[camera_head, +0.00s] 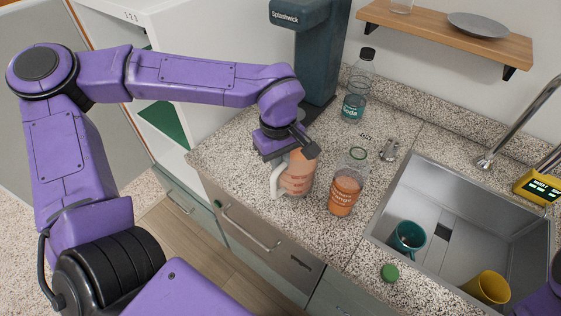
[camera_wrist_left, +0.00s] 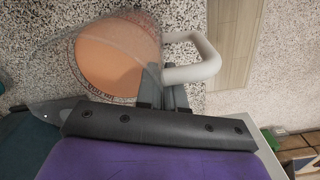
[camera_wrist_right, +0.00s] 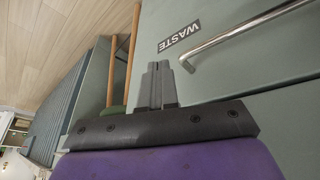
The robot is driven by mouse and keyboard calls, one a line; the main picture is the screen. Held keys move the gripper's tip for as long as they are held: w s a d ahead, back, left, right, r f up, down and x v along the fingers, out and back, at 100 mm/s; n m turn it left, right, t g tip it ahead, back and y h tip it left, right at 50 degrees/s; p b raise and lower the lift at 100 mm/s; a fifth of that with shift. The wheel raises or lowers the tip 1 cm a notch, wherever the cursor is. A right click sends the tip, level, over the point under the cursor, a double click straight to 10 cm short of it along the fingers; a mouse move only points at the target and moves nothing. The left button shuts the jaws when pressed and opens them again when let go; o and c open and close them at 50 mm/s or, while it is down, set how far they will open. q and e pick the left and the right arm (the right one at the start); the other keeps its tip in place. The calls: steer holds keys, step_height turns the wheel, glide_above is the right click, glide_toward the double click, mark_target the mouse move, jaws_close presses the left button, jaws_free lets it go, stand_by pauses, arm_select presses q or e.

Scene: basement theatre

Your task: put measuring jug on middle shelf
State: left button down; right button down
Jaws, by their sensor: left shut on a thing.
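The measuring jug (camera_head: 297,180) is clear, with orange contents and a pale handle, and appears upright at the counter's front edge. My left gripper (camera_head: 293,152) is above it, shut on the jug at its handle side. In the left wrist view the jug (camera_wrist_left: 112,55) and its handle (camera_wrist_left: 205,62) are close to the fingers (camera_wrist_left: 163,97). Whether its base touches the counter is unclear. A white shelf unit (camera_head: 172,65) stands left of the counter, its inside mostly hidden by my arm. My right gripper (camera_wrist_right: 158,85) is shut and empty, near a drawer front marked WASTE.
An orange-filled bottle (camera_head: 345,190) stands just right of the jug. A Soda bottle (camera_head: 355,100) and dark Splashwick machine (camera_head: 298,45) are behind. The sink (camera_head: 430,185) holds teal and yellow cups. A wooden wall shelf (camera_head: 420,25) holds a grey plate and a glass.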

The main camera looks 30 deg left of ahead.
arm_select(q)
steer(key=shift+s, duration=0.1)
steer(key=c, duration=1.3)
jaws_free()
steer(key=shift+f, duration=0.15)
steer(key=shift+o, duration=0.2)
